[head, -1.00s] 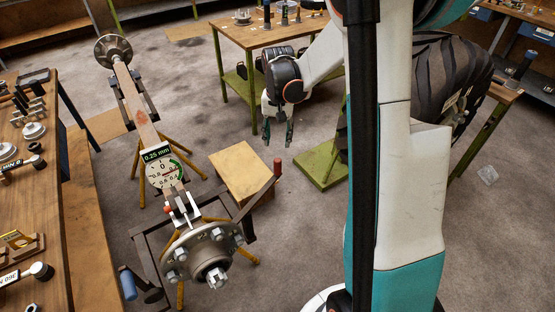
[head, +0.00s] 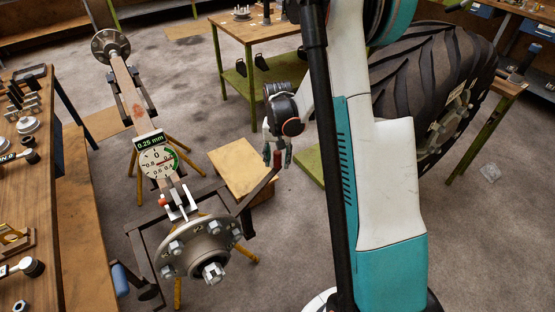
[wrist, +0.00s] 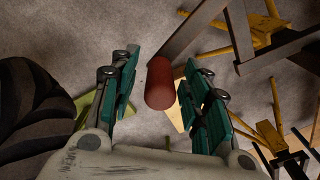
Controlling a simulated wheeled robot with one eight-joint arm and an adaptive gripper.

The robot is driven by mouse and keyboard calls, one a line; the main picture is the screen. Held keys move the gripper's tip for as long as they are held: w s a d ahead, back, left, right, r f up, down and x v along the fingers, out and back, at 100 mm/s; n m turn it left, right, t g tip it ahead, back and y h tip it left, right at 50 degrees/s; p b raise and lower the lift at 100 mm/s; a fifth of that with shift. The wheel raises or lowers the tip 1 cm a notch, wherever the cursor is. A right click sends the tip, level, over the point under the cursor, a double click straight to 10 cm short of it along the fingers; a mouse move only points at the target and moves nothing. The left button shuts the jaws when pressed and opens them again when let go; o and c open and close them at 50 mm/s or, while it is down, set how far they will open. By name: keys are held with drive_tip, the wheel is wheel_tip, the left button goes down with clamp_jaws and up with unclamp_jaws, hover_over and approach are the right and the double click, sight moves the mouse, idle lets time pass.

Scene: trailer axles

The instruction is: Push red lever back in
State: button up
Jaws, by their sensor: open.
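The red lever grip (head: 278,159) is a short red cylinder at the end of a dark bar, to the right of the axle's near hub (head: 203,247). My gripper (head: 277,156) is open, pointing down, with its teal fingers on both sides of the grip in the head view. In the wrist view the red grip (wrist: 160,84) lies between the open fingers (wrist: 160,90), with a gap on each side; the right finger looks closer. How far down the grip the fingers reach, I cannot tell.
The axle beam rests on dark stands with yellow legs. A dial gauge (head: 158,160) reading 0.25 mm sits on it. A wooden box (head: 243,171) is behind the lever. A large tyre (head: 425,100) stands right, and a workbench (head: 85,225) runs along the left.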

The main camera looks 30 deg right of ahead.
clamp_jaws()
drive_tip(key=s+d+m+b, duration=0.1)
drive_tip(key=s+m, duration=0.2)
drive_tip(key=s, duration=0.4)
drive_tip(key=shift+s+d, duration=0.15)
drive_tip(key=shift+d, duration=0.1)
unclamp_jaws()
